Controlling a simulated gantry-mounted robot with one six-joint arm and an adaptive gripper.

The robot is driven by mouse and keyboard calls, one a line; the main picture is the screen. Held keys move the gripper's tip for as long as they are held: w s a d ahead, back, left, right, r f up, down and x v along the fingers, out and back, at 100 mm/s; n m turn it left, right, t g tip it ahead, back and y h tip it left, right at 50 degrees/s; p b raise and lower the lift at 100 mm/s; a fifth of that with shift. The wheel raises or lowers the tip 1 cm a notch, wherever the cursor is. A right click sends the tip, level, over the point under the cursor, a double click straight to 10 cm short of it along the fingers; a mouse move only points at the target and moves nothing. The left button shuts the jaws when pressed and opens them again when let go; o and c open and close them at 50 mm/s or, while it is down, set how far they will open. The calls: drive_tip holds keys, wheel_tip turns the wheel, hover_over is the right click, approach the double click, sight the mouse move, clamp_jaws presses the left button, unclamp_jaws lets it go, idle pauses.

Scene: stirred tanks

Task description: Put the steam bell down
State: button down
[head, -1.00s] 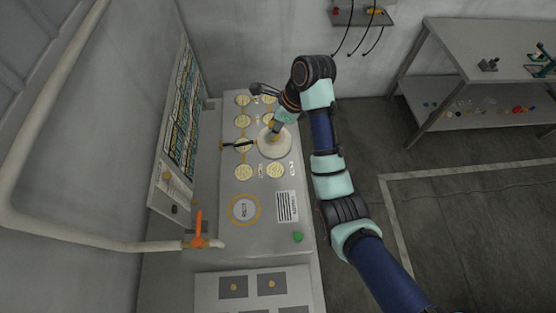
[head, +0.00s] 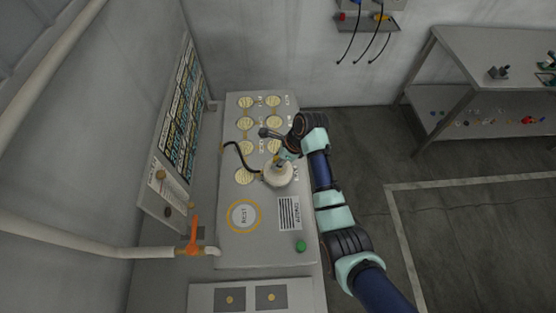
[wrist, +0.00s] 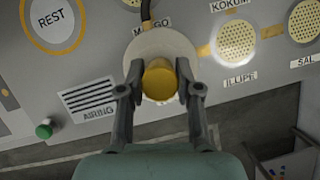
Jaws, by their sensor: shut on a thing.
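The steam bell (head: 279,174) is a pale round dome with a yellow knob (wrist: 160,80) on top and a dark hose (head: 236,153) leading off to the left in the head view. My gripper (wrist: 158,74) is shut on the knob, one finger on each side. The bell is over the front right part of the rows of round perforated plates and hides what is under it. It partly covers the MANGO label in the wrist view. I cannot tell whether it touches the panel. The yellow-ringed REST circle (head: 244,216) is bare, to the bell's front left.
A slotted AIRING plate (head: 288,213) and a green button (head: 301,246) are in front of the bell. Several perforated plates (head: 245,124) are uncovered behind and left. An orange-handled pipe valve (head: 194,236) is at left. A shelved table (head: 490,70) stands far right.

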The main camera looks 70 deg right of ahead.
drive_tip(key=shift+f, duration=0.15)
drive_tip(key=c, duration=0.8)
unclamp_jaws()
drive_tip(key=p+v, duration=0.1)
drive_tip(key=v, duration=1.1)
